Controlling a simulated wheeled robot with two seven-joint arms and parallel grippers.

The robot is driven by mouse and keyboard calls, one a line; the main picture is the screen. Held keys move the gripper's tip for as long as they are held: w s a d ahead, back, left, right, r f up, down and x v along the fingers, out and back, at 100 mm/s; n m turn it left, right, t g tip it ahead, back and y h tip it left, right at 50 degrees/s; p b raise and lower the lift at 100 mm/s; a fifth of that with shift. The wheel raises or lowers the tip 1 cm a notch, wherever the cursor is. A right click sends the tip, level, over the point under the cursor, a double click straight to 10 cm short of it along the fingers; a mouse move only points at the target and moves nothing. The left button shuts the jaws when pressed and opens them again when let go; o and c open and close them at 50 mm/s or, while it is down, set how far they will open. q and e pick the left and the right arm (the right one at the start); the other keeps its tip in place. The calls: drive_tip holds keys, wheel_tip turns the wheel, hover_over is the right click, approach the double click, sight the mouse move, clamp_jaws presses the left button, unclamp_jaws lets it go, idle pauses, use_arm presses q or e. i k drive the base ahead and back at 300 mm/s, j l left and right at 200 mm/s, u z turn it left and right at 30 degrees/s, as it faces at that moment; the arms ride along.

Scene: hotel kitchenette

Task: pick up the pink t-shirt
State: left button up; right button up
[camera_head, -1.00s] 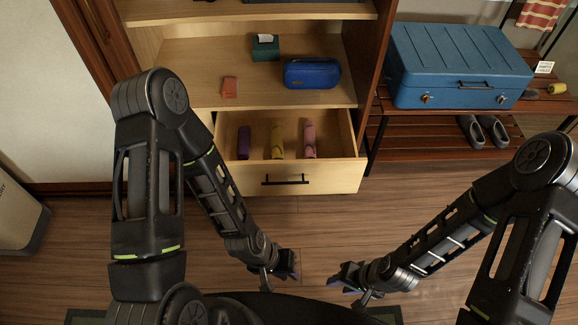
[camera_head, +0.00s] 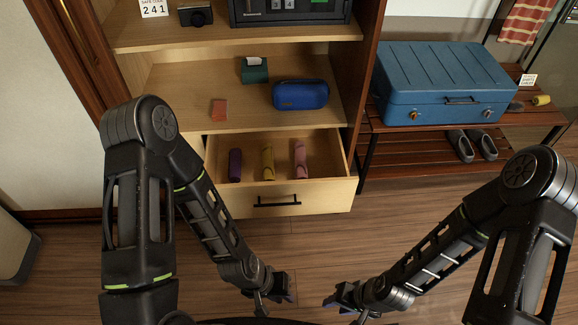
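My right gripper (camera_head: 332,302) is to the right of the left one, also well short of the drawer. Both are small and dark in the view, and their finger openings are hard to make out. Neither touches the t-shirt.
A shelf (camera_head: 180,95) above the drawer holds a blue pouch (camera_head: 300,95), a green tissue box (camera_head: 254,70) and a red item (camera_head: 219,110). A safe (camera_head: 290,10) sits higher. At right, a blue suitcase (camera_head: 440,75) lies on a slatted rack (camera_head: 410,145) with grey slippers (camera_head: 472,146).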

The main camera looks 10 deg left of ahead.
sight(301, 161)
drive_tip(key=i+l+z, duration=0.15)
drive_tip(key=i+l, duration=0.7)
